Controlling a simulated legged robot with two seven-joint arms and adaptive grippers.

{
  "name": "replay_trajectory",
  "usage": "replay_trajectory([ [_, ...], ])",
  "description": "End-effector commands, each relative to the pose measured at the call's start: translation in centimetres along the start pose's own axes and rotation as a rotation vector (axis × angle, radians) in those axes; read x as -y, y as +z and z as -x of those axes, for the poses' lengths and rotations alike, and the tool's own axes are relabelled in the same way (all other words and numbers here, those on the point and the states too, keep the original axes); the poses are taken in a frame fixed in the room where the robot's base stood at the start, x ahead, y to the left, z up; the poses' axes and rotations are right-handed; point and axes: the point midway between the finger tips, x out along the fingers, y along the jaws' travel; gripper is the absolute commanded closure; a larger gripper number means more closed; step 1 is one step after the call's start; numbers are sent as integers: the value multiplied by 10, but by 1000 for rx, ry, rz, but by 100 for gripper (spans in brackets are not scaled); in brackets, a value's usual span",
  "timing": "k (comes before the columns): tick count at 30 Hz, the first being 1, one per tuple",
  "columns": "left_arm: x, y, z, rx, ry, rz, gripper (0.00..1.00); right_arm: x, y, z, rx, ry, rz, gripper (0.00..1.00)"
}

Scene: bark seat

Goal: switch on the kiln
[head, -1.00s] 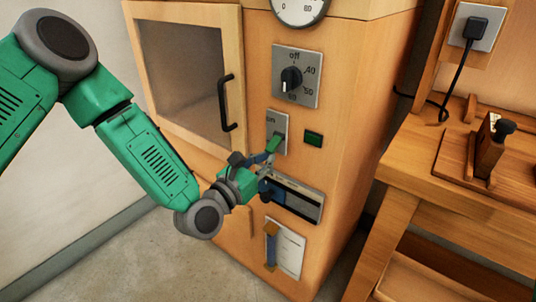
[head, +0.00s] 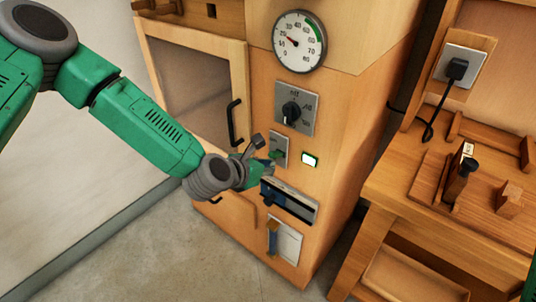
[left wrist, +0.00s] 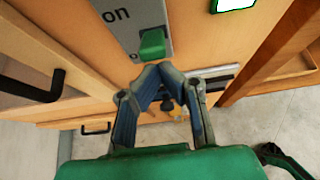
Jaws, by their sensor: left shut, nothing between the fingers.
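The kiln (head: 335,120) is a wooden cabinet with a glazed door at its left. On its front a small grey plate carries a green switch (head: 277,154); the left wrist view shows that switch (left wrist: 152,45) with "on" printed above it. A small lamp (head: 309,160) right of the switch glows white with a green rim. My left gripper (head: 266,163) is at the kiln front, just below the switch. Its fingertips (left wrist: 161,72) are together with nothing between them. I cannot tell whether they touch the switch. My right gripper is not in view.
Above the switch are a dial (head: 291,110) and a round gauge (head: 299,42). Below are a slotted panel (head: 298,204) and a white card (head: 287,246). A black door handle (head: 233,122) juts out to the left. A wooden bench (head: 395,190) stands at the right.

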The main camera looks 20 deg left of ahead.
Motion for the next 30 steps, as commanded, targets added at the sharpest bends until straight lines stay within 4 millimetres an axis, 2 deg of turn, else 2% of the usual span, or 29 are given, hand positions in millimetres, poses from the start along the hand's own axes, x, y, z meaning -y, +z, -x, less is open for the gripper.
replay_trajectory([
  [1, 0, -7, -2, -5, 0, 0, 100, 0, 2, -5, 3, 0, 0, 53],
  [3, 0, -7, -2, -4, 0, 0, 100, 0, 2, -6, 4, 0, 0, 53],
  [18, 0, 9, 7, 0, 0, 0, 100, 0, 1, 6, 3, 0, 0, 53],
  [30, 0, 3, 3, -1, 0, 1, 100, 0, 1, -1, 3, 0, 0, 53],
])
